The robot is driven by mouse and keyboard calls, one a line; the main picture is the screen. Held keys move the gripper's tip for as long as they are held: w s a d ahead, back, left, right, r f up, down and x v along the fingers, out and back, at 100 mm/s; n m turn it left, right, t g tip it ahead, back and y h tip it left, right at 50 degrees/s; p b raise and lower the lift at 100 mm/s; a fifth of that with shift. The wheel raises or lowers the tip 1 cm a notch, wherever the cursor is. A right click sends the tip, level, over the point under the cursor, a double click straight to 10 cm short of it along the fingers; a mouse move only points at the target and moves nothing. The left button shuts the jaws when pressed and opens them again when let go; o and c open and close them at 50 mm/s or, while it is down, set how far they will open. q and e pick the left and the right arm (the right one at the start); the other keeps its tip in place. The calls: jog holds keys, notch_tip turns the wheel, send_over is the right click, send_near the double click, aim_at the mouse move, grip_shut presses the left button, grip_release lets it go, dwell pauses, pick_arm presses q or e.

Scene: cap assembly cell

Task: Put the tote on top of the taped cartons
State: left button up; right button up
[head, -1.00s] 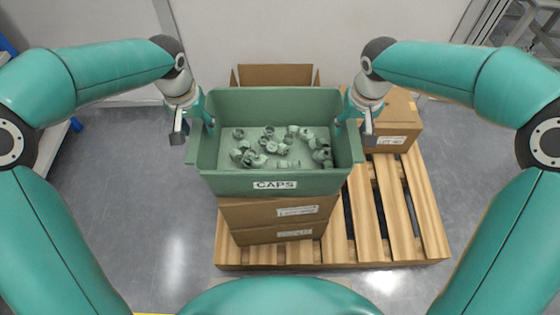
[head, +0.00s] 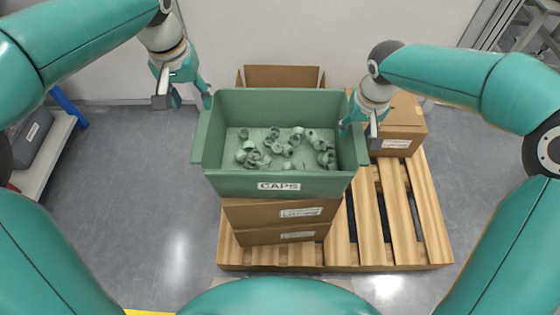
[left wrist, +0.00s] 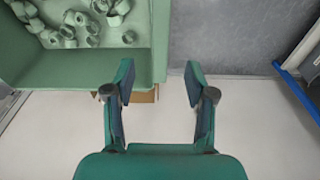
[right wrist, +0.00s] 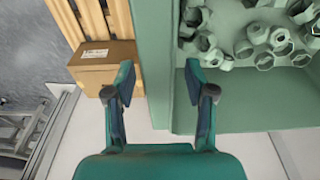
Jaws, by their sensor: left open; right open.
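The green tote (head: 278,184), labelled CAPS and holding several green caps (head: 285,147), sits on a stack of taped cartons (head: 283,222). It looks level. My left gripper (head: 190,98) is open and empty, apart from the tote's left side; the left wrist view shows the tote's wall (left wrist: 158,40) left of the fingers and a gap between. My right gripper (head: 359,131) is open at the tote's right side. In the right wrist view the tote's side rim (right wrist: 156,60) runs between its open fingers (right wrist: 160,92); contact is hard to tell.
The cartons stand on a wooden pallet (head: 400,225). Another carton (head: 400,128) sits at the pallet's back right, close to my right gripper. An open carton flap (head: 284,76) shows behind the tote. A shelf with a grey bin (head: 35,135) stands at left. Floor at left is clear.

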jog(key=shift+r, duration=0.2)
pick_arm(q)
jog(key=shift+r, duration=0.55)
pick_arm(e)
notch_tip(320, 180, up, 11)
jog(key=s, duration=0.1)
jog(key=shift+s+r, duration=0.2)
jog(key=shift+s, duration=0.2)
